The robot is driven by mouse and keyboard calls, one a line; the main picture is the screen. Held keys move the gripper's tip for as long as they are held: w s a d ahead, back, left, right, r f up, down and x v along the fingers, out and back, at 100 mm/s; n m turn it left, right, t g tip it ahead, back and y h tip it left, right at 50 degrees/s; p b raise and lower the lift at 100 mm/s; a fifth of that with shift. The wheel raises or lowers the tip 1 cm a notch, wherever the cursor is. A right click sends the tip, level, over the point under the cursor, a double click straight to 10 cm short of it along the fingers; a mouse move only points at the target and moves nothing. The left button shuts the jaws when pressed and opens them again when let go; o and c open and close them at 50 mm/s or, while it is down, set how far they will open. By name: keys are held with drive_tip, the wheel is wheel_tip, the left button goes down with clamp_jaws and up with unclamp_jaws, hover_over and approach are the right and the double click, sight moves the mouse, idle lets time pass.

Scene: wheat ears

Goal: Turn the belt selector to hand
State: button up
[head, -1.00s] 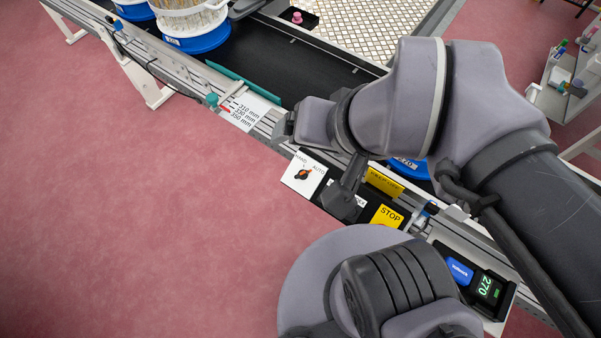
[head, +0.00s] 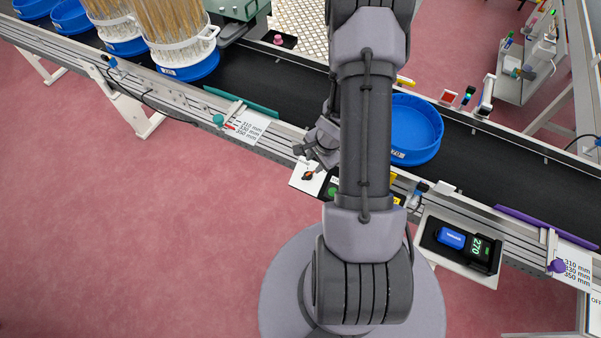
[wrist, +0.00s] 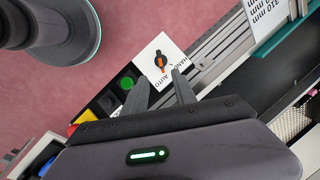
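The belt selector (head: 308,175) is a black knob with an orange mark on a white plate at the front of the conveyor. In the wrist view, the knob (wrist: 160,61) sits beyond my fingertips, with the words HAND and AUTO printed beside it. I cannot tell for certain which word its mark points to. My gripper (wrist: 158,84) is open and empty, its two fingers apart and pointing toward the plate. In the head view, my gripper (head: 309,156) is just behind and above the selector, partly hidden by my arm.
A green button (wrist: 127,83) is beside the selector plate, with a yellow part (wrist: 84,117) farther along. A blue tub (head: 415,135) stands on the black belt. A white scale card (head: 247,127) lies left of the selector. The pink floor in front is clear.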

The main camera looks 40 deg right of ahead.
sight(308, 175)
drive_tip(key=b+x, duration=0.7)
drive_tip(key=x, duration=0.5)
drive_tip(key=shift+f, duration=0.35)
clamp_jaws()
